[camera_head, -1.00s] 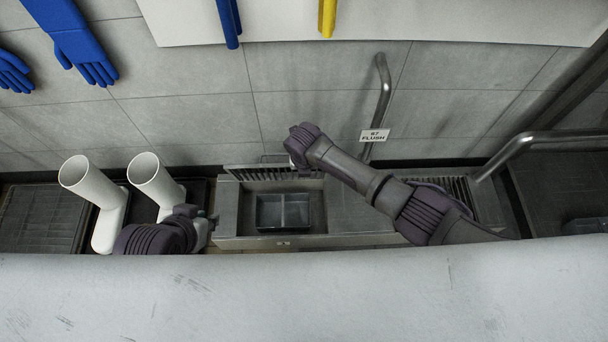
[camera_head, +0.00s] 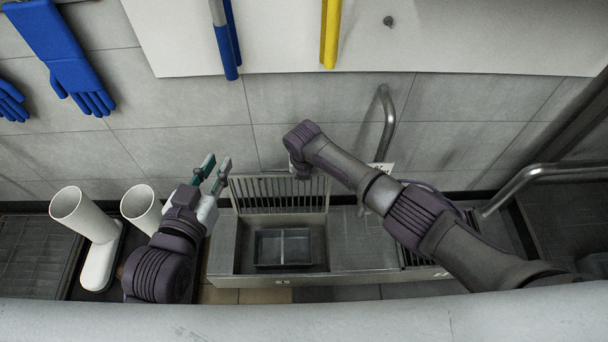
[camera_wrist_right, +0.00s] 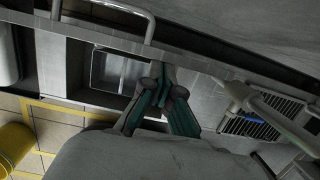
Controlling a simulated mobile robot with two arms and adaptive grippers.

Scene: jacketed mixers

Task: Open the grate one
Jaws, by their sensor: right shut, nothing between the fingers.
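The slatted metal grate (camera_head: 279,195) stands raised on its back edge behind the drain trough in the head view, and its trough with a divided basin (camera_head: 283,248) is uncovered. My left gripper (camera_head: 215,165) is open and empty, just left of the grate's upper left corner; I cannot tell whether it touches. My right arm crosses in front of the wall, its wrist by the grate's upper right, and its fingers are hidden there. In the right wrist view my right gripper (camera_wrist_right: 162,84) is shut and empty, in front of the basin (camera_wrist_right: 117,72) in that picture.
A second slatted grate (camera_head: 428,249) lies flat at the right. White boots (camera_head: 97,240) stand at the left near my left arm. A bent metal pipe (camera_head: 387,120) rises by the wall, and a thick rail (camera_head: 540,172) is at the right. A yellow bucket (camera_wrist_right: 14,145) shows in the right wrist view.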

